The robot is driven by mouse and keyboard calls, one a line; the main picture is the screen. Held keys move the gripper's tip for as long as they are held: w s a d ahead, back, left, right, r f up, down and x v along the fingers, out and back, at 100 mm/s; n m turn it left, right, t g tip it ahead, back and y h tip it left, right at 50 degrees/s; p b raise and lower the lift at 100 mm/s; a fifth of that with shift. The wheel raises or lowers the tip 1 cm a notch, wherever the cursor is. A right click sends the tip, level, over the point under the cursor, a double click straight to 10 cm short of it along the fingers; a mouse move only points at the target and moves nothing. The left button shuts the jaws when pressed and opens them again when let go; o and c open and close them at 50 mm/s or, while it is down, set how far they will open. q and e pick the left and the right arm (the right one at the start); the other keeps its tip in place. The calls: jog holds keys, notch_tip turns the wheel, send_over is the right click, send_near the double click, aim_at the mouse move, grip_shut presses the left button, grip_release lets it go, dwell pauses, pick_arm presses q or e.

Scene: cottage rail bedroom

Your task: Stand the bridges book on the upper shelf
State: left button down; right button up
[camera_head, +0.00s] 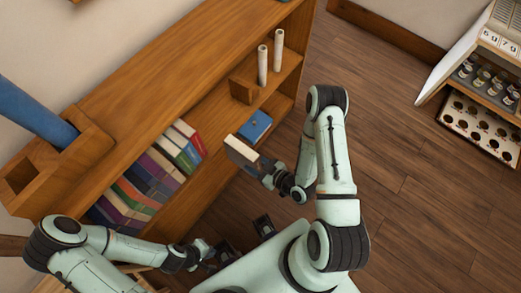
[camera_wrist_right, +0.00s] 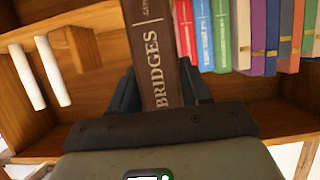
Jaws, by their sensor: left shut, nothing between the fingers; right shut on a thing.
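The bridges book (camera_wrist_right: 152,50) is dark brown, with BRIDGES lettered on its spine, which faces the right wrist camera. My right gripper (camera_wrist_right: 160,92) is shut on it near its lower end. In the head view the book (camera_head: 243,153) is held at the front of the wooden bookcase (camera_head: 200,85), with my right gripper (camera_head: 266,172) at its near end. I cannot tell whether the book touches the shelf. My left gripper (camera_head: 207,254) is shut and empty, low in front of the bookcase. The row's shelf board is mostly hidden.
Several coloured books (camera_head: 150,180) stand in a row left of the held book. A blue book (camera_head: 255,126) lies beyond it. A rack of jars (camera_head: 485,80) is at the far right.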

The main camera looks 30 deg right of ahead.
jog(key=shift+r+b+x, duration=0.1)
jog(key=shift+b+x, duration=0.1)
jog(key=shift+x, duration=0.8)
jog(key=shift+r+b+x, duration=0.15)
jog(key=shift+b+x, duration=0.05)
jog(key=shift+x, duration=0.75)
jog(key=shift+r+b+x, duration=0.15)
jog(key=shift+b+x, duration=0.3)
jog(key=shift+x, duration=1)
jog(key=shift+r+b+x, duration=0.15)
jog(key=shift+b+x, duration=0.3)
jog(key=shift+x, duration=1.05)
jog(key=w+a+b, duration=0.4)
jog(key=w, duration=0.2)
jog(key=shift+a+f, duration=0.2)
jog(key=shift+f, duration=0.25)
